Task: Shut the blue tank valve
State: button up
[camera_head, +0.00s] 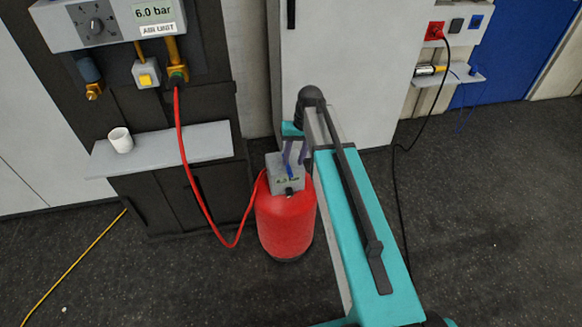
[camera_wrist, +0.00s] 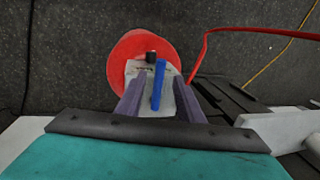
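The red tank (camera_head: 285,222) stands on the floor with a grey valve box on top; the tank also shows in the wrist view (camera_wrist: 122,60). The blue valve lever (camera_wrist: 158,85) lies over the grey box (camera_wrist: 138,69), its length pointing roughly from the tank's middle toward my gripper. In the head view only a small part of the lever (camera_head: 290,172) shows. My gripper (camera_wrist: 157,84) is open, with one purple-grey finger on each side of the lever and gaps between. It also shows above the box in the head view (camera_head: 295,152). Whether anything touches is unclear.
A red hose (camera_head: 185,165) runs from the air unit (camera_head: 150,40) to the tank. A shelf (camera_head: 185,146) with a white cup (camera_head: 121,140) is left of the tank. A grey cabinet (camera_head: 345,70) stands behind. A black cable (camera_head: 398,190) hangs at right.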

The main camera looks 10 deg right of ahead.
aim_at(290, 171)
jog(key=shift+a+f+p, duration=0.15)
jog(key=shift+a+f, duration=0.05)
jog(key=shift+f, duration=0.65)
jog(key=shift+a+f+p, duration=0.15)
jog(key=shift+f, duration=0.75)
jog(key=shift+a+f+p, duration=0.15)
jog(key=shift+a+f, duration=0.05)
jog(key=shift+f, duration=0.65)
grip_shut()
